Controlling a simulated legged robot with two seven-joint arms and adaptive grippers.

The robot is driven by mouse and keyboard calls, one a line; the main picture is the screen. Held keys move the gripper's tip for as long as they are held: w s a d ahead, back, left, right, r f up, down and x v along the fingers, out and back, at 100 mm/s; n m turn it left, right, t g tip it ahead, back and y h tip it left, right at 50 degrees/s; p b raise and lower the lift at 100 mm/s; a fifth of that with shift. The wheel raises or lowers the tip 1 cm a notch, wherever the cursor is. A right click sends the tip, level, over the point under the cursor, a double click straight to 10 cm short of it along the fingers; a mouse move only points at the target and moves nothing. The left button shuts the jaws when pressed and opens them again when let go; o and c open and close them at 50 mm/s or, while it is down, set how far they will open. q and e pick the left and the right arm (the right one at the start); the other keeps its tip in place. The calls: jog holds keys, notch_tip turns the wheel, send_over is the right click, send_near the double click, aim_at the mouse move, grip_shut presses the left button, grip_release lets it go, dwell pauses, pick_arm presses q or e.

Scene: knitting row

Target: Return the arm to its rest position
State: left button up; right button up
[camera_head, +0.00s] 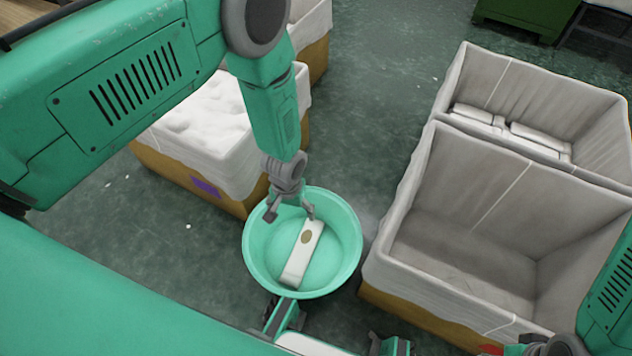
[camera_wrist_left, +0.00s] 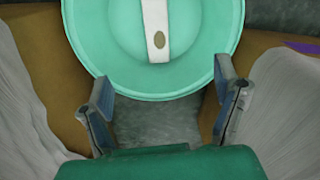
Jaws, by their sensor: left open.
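My left gripper (camera_head: 290,212) hangs over the far rim of a round green basin (camera_head: 255,262), its fingers apart with nothing between them. In the left wrist view the open fingers of my left gripper (camera_wrist_left: 165,92) stand either side of a bare patch of floor, with the green basin (camera_wrist_left: 90,50) ahead. A white bar-shaped item with a tan oval mark (camera_head: 302,258) lies in the basin, clear of the fingers; it also shows in the left wrist view (camera_wrist_left: 156,22). My right arm (camera_head: 610,290) enters at the lower right; its gripper is too cut off to read.
Two open lined bins stand at right: the nearer bin (camera_head: 470,230) looks empty, the farther bin (camera_head: 560,85) holds white packages (camera_head: 505,133). A white-covered box (camera_head: 210,125) stands left of the basin, close to my left arm. Open floor (camera_head: 370,110) lies between.

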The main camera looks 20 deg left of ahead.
pick_arm(q)
jog(key=s+a+r+m, duration=0.1)
jog(key=s+a+r, duration=0.1)
jog(key=s+r, duration=0.35)
jog(key=s+a+r, duration=0.2)
jog(key=s+a, duration=0.1)
jog(key=s, duration=0.6)
jog(key=s+a+r+m, duration=0.1)
jog(key=s+a+r, duration=0.1)
jog(key=s+r, duration=0.35)
notch_tip(320, 180, up, 12)
jog(key=s+p, duration=0.1)
jog(key=p, duration=1.3)
jog(key=shift+t, duration=0.3)
